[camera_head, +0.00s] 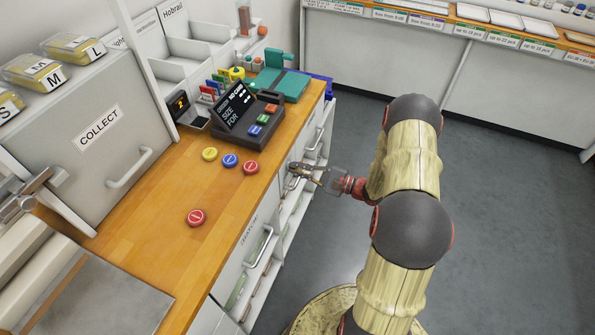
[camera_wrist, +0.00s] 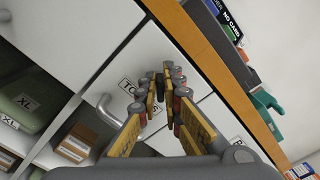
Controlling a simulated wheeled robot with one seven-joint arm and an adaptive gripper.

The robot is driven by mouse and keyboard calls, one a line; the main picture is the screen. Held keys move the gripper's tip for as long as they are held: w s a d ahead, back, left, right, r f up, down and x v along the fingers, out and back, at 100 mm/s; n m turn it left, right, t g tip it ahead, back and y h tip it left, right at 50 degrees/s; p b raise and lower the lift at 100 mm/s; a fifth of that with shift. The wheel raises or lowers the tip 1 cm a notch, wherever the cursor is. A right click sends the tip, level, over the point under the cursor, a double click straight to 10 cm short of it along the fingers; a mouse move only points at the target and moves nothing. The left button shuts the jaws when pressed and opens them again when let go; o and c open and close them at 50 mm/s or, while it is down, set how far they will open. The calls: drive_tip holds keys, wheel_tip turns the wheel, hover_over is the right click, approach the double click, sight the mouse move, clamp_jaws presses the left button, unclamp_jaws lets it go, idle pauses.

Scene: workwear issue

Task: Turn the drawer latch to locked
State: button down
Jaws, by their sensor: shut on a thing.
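My gripper (camera_head: 303,169) is at the white drawer front (camera_wrist: 210,115) under the wooden counter, its fingers pointing at that front. In the wrist view my gripper (camera_wrist: 160,86) has its yellow-padded fingers closed together on a small part at the drawer front, which I take to be the drawer latch. The fingertips hide most of the latch, so I cannot tell which way it is turned. A label beginning "TO" (camera_wrist: 128,86) is partly covered by the fingers.
A curved drawer handle (camera_wrist: 108,108) is left of the fingers. Open shelves below hold cardboard boxes (camera_wrist: 73,149) and a green XL pack (camera_wrist: 25,98). The wooden counter (camera_head: 165,190) carries coloured buttons and a dark console (camera_head: 262,137). Grey floor (camera_head: 500,200) is clear at right.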

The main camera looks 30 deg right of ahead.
drive_tip(key=n+b, duration=0.1)
drive_tip(key=n, duration=0.1)
drive_tip(key=n+b, duration=0.1)
drive_tip(key=shift+s+a+f+n, duration=0.1)
drive_tip(key=shift+f+n, duration=0.25)
drive_tip(key=shift+n, duration=0.05)
drive_tip(key=n+b, duration=0.3)
drive_tip(key=n, duration=0.1)
drive_tip(key=shift+f+b, duration=0.15)
drive_tip(key=shift+b, duration=0.25)
drive_tip(key=shift+n, duration=0.3)
drive_tip(key=c, duration=2)
unclamp_jaws()
drive_tip(key=shift+o, duration=0.2)
drive_tip(key=v, duration=1.2)
